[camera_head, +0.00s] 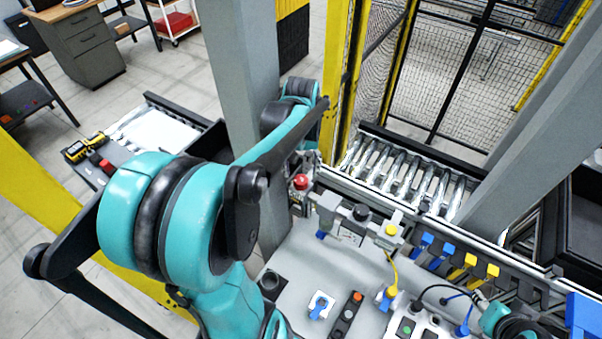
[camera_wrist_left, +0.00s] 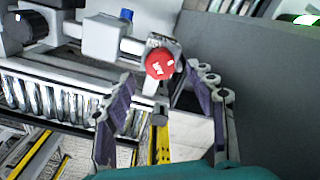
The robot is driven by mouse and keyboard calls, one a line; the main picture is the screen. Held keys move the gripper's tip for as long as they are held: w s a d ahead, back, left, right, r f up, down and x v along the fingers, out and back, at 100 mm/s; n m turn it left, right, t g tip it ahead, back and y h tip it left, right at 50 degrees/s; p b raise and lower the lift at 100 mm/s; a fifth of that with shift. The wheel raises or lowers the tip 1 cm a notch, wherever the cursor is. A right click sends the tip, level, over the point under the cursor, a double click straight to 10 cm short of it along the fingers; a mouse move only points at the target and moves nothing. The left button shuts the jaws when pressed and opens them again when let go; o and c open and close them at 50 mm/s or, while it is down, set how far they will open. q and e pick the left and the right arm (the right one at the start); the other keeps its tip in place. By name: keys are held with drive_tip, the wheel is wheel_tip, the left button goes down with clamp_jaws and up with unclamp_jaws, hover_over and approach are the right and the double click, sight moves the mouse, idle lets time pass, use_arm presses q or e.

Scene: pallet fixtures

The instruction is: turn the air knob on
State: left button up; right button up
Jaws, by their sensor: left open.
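A round red knob (camera_head: 300,181) sits at the left end of the grey air unit (camera_head: 325,202) along the back edge of the fixture table. In the left wrist view the red knob (camera_wrist_left: 160,63), with white marks on its face, shows between and beyond the fingertips. My left gripper (camera_wrist_left: 158,88) is open and empty, with its purple-padded fingers apart on either side of the knob's line. I cannot tell whether they touch it. In the head view my left arm hides most of this gripper.
A black knob (camera_head: 360,213) and a yellow button (camera_head: 391,230) stand right of the red knob. A grey post (camera_head: 243,70) rises close to my left arm. A roller conveyor (camera_head: 405,180) lies behind. A blue switch (camera_head: 319,304) and cables occupy the table front.

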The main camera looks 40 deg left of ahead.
sight(301, 179)
use_arm(q)
wheel_tip(301, 179, down, 4)
drive_tip(key=shift+f, duration=0.15)
drive_tip(key=c, duration=1.2)
drive_tip(key=shift+o, duration=0.2)
